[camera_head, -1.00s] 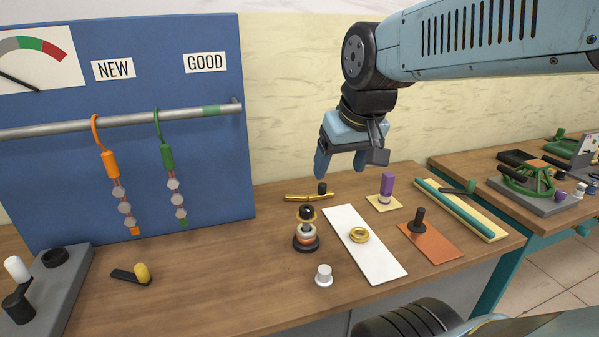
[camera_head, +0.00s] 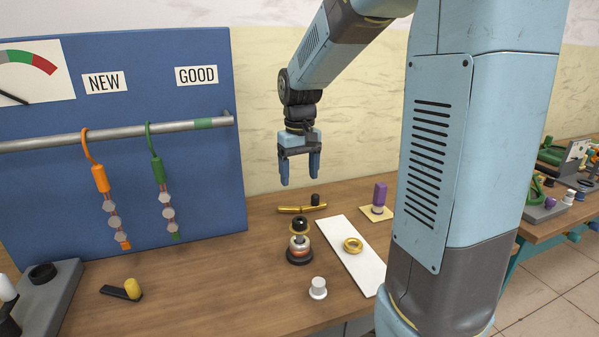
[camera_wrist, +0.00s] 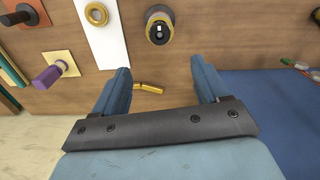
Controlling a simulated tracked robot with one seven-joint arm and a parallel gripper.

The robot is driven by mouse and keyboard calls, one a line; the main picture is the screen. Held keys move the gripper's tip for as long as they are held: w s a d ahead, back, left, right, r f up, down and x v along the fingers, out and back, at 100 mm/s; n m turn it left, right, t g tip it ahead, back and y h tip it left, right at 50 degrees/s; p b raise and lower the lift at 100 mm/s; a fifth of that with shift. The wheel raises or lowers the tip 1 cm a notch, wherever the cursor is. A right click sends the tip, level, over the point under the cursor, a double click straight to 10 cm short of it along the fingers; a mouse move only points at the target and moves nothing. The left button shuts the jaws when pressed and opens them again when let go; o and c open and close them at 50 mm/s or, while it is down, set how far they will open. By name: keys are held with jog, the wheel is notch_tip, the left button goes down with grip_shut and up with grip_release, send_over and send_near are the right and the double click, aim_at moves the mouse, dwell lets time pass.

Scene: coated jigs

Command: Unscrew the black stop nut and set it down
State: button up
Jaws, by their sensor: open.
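A post (camera_head: 299,243) with a dark round base stands on the bench, with copper and pale layers around it. A black nut-like piece (camera_head: 300,223) tops it, with a brass ring (camera_head: 299,232) just below. In the wrist view the post (camera_wrist: 159,26) shows from above at the top, a pale spot at its dark centre. My gripper (camera_head: 299,181) is open and empty, fingers pointing down, above the bench behind the post. Its spread fingers also show in the wrist view (camera_wrist: 161,70), with the post beyond their tips.
A brass bar (camera_head: 301,209) and small black cylinder (camera_head: 315,199) lie behind the post. A white strip (camera_head: 362,268) with a brass ring (camera_head: 352,245) is right of it, a white knob (camera_head: 318,288) in front. A blue board (camera_head: 205,120) stands at left.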

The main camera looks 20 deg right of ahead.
aim_at(299, 221)
notch_tip(299, 221, down, 14)
jog(key=shift+w, duration=0.1)
dwell(0.6)
jog(key=c, duration=1.2)
jog(key=shift+o, duration=0.2)
jog(key=shift+n, duration=0.8)
jog(key=shift+n, duration=0.9)
jog(key=shift+n, duration=0.8)
